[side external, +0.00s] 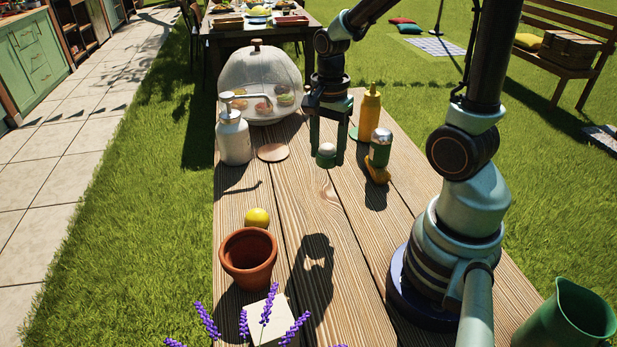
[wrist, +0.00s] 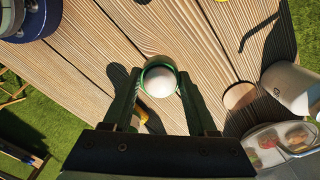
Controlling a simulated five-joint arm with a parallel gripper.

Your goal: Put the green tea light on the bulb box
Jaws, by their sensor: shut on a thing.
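The green tea light (side external: 326,160), a small green cup with a white top, is held between the two fingers of my gripper (side external: 328,150). It hangs above the wooden table; the gripper's shadow falls well apart from it, nearer the camera. In the wrist view the tea light (wrist: 158,78) sits upright between the fingertips (wrist: 160,88). A cream box (side external: 268,322) at the near end of the table, partly behind purple lavender, looks like the bulb box. It is far from my gripper and is not seen in the wrist view.
A terracotta pot (side external: 248,258) and a lemon (side external: 257,218) stand beyond the cream box. A white pump bottle (side external: 233,138), a pinkish disc (side external: 273,152) and a mesh dome (side external: 259,80) are left of my gripper.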

